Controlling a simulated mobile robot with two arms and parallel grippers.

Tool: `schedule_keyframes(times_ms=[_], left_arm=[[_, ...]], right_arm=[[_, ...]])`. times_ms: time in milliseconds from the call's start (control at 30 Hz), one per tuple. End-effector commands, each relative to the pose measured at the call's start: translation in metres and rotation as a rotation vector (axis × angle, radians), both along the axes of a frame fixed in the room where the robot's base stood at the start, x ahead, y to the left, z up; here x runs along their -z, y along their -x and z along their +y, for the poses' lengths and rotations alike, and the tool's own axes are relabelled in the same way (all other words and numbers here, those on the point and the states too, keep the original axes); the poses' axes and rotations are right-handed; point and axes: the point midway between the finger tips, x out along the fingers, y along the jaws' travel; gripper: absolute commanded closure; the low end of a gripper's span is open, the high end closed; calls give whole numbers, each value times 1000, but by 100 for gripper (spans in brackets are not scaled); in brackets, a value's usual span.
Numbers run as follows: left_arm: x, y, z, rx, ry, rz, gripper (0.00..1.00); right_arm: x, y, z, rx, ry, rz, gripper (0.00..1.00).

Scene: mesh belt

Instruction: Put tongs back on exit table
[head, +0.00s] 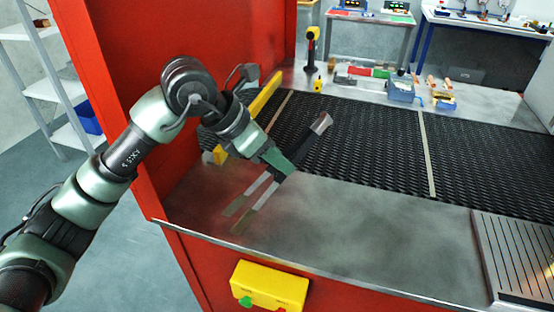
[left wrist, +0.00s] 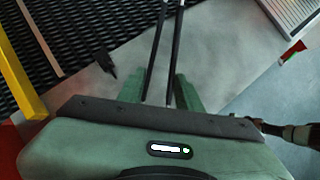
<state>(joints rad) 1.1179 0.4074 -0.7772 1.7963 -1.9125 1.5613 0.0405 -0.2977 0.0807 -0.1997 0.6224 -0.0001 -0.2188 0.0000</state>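My left gripper (head: 277,164) is over the metal table surface (head: 340,225) at the near end of the belt. It is shut on the tongs (head: 260,187), which slant across it. In the left wrist view the two dark arms (left wrist: 154,55) run up between the green fingers (left wrist: 160,92) and leave the picture. I cannot tell whether the tongs touch the table. My right gripper is not in view.
The black mesh belt (head: 375,145) lies behind, with a yellow rail (head: 262,97) at its left. A red wall (head: 190,40) stands at left. A slatted plate (head: 520,250) is at right, and a yellow button box (head: 270,285) is on the front. The middle metal surface is clear.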

Motion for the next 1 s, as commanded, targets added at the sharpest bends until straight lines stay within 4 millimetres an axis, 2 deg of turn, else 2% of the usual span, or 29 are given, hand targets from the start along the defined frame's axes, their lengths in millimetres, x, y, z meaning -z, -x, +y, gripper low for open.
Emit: schedule_keyframes(times_ms=[133,933,1000], left_arm=[[12,0,0,1,1,-1,68],[25,0,0,0,1,-2,68],[25,0,0,1,0,-1,48]], right_arm=[[-2,6,1,1,-1,9,64],[12,4,2,1,-2,7,64],[12,4,2,1,-2,6,64]])
